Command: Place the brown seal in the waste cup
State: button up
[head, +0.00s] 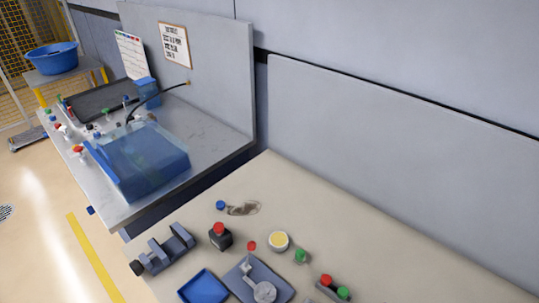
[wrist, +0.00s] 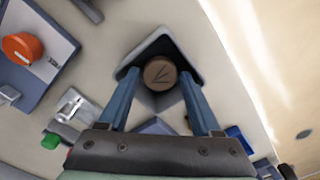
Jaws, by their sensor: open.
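In the wrist view, a round brown piece (wrist: 160,74), which looks like the brown seal, lies between my fingertips with thin dark lines on its face. A grey angular holder (wrist: 163,42) with sloping walls surrounds it; I cannot tell whether this is the waste cup. My gripper (wrist: 158,80) is open, its two blue fingers on either side of the brown piece. Whether the fingers touch it is unclear. My gripper and the brown piece are not seen in the head view. I cannot pick out the waste cup with certainty in either view.
In the head view, the near bench holds a blue tray (head: 203,287), a red-topped black block (head: 221,237), a yellow-topped round pot (head: 278,241) and a grey bracket (head: 170,249). A clear blue tank (head: 140,160) stands on the far bench.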

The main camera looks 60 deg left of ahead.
notch_tip(320, 180, up, 10)
dwell(0.3)
jog(key=w+a+r+m+t+y, duration=0.25)
jog(key=w+r+t, duration=0.35)
jog(key=w+r, duration=0.65)
jog(key=w+d+r+m+t+y, duration=0.1)
jog(key=w+d+r+m+t, duration=0.2)
jog(key=w+r, duration=0.5)
jog(key=w+d+r+m+t+y, duration=0.1)
jog(key=w+d+r+t, duration=0.3)
jog(key=r, duration=0.8)
jog(key=d+r+m+t+h, duration=0.1)
jog(key=d+r+t, duration=0.25)
jog(key=r, duration=0.45)
jog(key=d+r+m+t, duration=0.1)
jog(key=d+r+t, duration=0.25)
jog(key=r, duration=0.45)
jog(key=s+d+r+m+t+h, duration=0.1)
jog(key=s+d+r+t+h, duration=0.1)
jog(key=s+r, duration=0.3)
jog(key=s+d+r+m+t+h, duration=0.2)
jog(key=s+d+r+t, duration=0.2)
jog(key=r, duration=0.8)
jog(key=shift+s+d+t, duration=0.35)
jog(key=shift+s+t, duration=0.15)
jog(key=shift+t, duration=0.2)
